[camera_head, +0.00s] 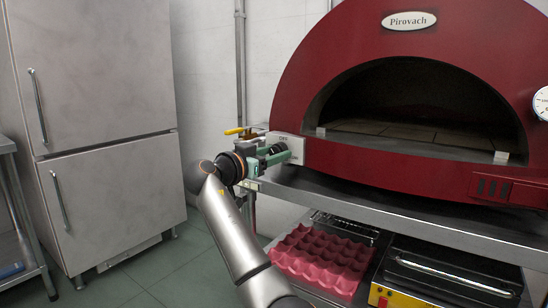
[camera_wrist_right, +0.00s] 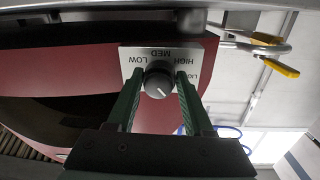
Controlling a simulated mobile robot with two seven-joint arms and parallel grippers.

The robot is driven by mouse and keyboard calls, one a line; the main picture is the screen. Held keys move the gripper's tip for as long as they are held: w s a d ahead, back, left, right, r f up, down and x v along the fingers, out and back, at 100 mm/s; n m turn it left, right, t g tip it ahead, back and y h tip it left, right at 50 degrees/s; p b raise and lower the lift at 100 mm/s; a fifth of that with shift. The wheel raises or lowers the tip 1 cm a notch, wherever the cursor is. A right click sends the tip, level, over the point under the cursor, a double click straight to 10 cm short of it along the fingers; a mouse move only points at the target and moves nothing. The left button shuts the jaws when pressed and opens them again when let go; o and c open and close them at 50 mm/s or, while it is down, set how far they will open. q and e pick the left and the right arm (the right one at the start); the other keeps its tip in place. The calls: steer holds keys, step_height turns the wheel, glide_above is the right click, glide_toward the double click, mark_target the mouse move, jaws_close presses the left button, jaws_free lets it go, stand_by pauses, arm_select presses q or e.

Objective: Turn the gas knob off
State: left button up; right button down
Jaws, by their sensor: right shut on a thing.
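The gas knob (camera_wrist_right: 158,80) is round and dark grey, with a white pointer line, on a pale plate (camera_wrist_right: 190,58). In the right wrist view the plate's lettering is upside down, with HIGH, MED and LOW readable. The pointer line lies on the lower part of the knob in that view. My right gripper (camera_wrist_right: 158,76) has its green fingers on either side of the knob, shut on it. In the head view the right gripper (camera_head: 287,156) reaches the plate (camera_head: 289,148) at the oven's left front and largely hides the knob. My left gripper is not in view.
The red domed oven (camera_head: 330,55) stands on a metal stand (camera_head: 400,215). A yellow-handled valve (camera_head: 235,131) is just left of the right gripper. A pink egg-crate-like tray (camera_head: 320,262) lies below. A steel fridge (camera_head: 95,90) stands at left, with open floor between.

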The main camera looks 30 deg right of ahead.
steer(key=m, duration=0.4)
steer(key=shift+r+b, duration=0.1)
steer(key=shift+b, duration=0.3)
steer(key=shift+m, duration=1.8)
steer(key=shift+r, duration=0.1)
steer(key=shift+c, duration=1.5)
jaws_free()
steer(key=shift+a, duration=0.1)
steer(key=p+v, duration=0.2)
steer(key=v, duration=1)
steer(key=shift+s, duration=0.2)
